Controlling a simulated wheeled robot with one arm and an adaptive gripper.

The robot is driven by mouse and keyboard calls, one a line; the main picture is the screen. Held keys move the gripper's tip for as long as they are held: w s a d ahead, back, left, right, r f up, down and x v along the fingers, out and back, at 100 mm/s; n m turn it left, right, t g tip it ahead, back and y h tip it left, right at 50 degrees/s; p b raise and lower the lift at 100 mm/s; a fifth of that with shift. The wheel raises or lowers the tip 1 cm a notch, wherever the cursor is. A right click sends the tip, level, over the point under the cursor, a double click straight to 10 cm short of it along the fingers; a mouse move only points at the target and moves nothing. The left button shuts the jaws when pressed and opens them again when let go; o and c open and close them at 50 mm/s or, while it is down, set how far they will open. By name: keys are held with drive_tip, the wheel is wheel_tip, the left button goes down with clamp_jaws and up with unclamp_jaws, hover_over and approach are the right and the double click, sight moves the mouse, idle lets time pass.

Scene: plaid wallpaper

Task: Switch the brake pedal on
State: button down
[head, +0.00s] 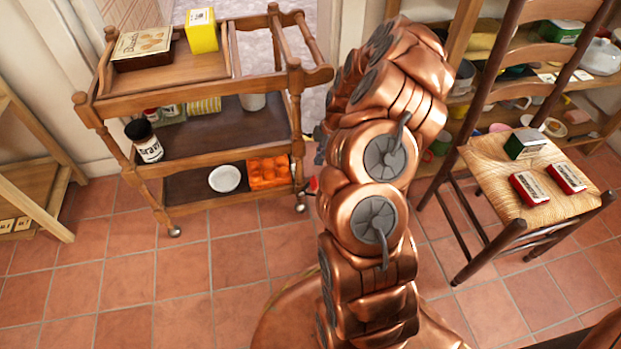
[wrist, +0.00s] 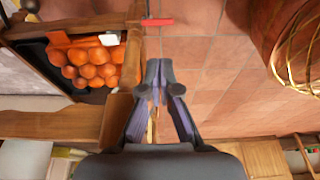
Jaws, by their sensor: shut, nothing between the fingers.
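A small red piece, which looks like the brake pedal (wrist: 157,21), shows near the top of the wrist view, beside the wooden leg of the trolley. In the head view a bit of red (head: 314,185) shows by the trolley's right front leg, partly hidden by my arm. The wooden trolley (head: 190,85) stands on small casters. My gripper (wrist: 153,76) is shut and empty, with its fingertips below the red piece in the wrist view and apart from it.
The trolley's bottom shelf holds an orange crate (head: 268,172) and a white bowl (head: 224,179); the orange crate is left of my gripper in the wrist view. A chair with a woven seat (head: 540,205) stands at the right. The tiled floor (head: 130,270) in front is clear.

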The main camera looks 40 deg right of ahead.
sight(311, 179)
drive_tip(key=b+x, duration=0.3)
drive_tip(key=x, duration=0.7)
drive_tip(key=shift+w, duration=0.1)
idle(0.3)
